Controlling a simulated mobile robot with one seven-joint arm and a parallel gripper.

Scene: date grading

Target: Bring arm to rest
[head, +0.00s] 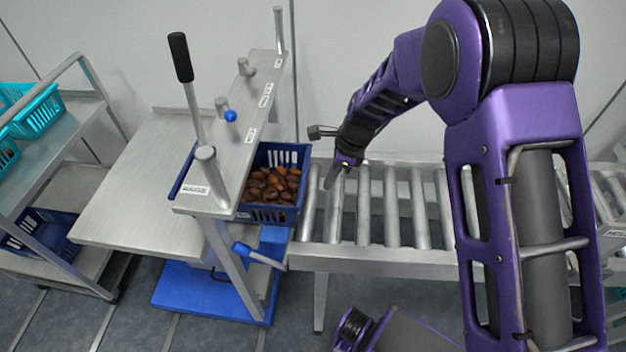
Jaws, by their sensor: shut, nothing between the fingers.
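My purple arm comes in from the right in the head view and bends down over the roller conveyor (392,262). My gripper (333,190) points down above the left end of the rollers, just right of the blue crate. Its fingers look shut and hold nothing. The blue crate (268,214) holds several brown dates (272,186) and stands partly under the metal frame.
The metal frame (215,200) with a black-handled lever (180,57) stands left of my gripper. A bare steel table (130,200) lies further left. A cart with teal baskets (40,112) is at the far left. The rollers right of my gripper are empty.

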